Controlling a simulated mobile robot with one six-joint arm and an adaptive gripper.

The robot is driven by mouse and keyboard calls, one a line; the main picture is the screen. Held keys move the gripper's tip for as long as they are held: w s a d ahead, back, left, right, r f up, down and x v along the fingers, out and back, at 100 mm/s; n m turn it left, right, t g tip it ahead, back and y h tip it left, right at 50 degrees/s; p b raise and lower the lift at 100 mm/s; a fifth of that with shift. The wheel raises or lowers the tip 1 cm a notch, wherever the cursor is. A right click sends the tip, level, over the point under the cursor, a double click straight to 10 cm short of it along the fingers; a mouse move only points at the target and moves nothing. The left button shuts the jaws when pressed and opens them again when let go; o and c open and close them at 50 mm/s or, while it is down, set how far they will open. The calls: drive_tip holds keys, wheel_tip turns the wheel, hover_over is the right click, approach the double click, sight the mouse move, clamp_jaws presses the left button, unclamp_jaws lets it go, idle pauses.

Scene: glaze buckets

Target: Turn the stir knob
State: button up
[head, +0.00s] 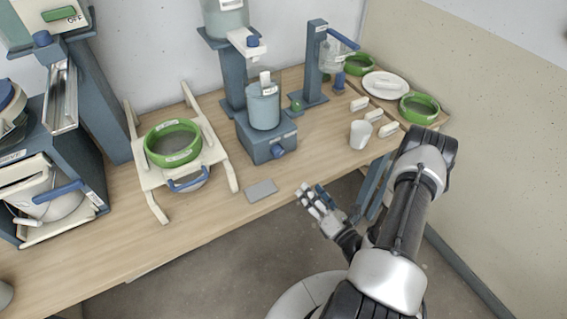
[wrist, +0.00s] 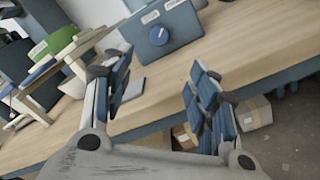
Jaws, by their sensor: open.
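The stir knob (head: 279,151) is a round blue dial on the front of the blue stirrer base (head: 255,143). In the wrist view the knob (wrist: 158,36) shows a white pointer line and sits beyond my fingertips, near the top middle. A grey-blue bucket (head: 264,107) stands on the base, under the stirrer's head. My gripper (head: 313,194) is open and empty by the table's front edge, to the right of and nearer than the knob. In the wrist view its two fingers (wrist: 160,88) stand wide apart. Nothing touches the knob.
A green sieve ring (head: 172,143) rests on a cream stand to the left. A grey plate (head: 261,191) lies near the table's front edge. A white cup (head: 360,134) and several cream blocks are at the right. The tabletop directly before the knob is clear.

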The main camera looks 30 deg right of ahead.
sight(280, 154)
drive_tip(key=w+b, duration=0.1)
drive_tip(key=w, duration=0.4)
drive_tip(key=w+a+b, duration=0.1)
drive_tip(key=w, duration=0.5)
drive_tip(key=w+b, duration=0.2)
drive_tip(key=w, duration=0.4)
drive_tip(key=shift+w+a, duration=0.15)
drive_tip(key=c, duration=1.1)
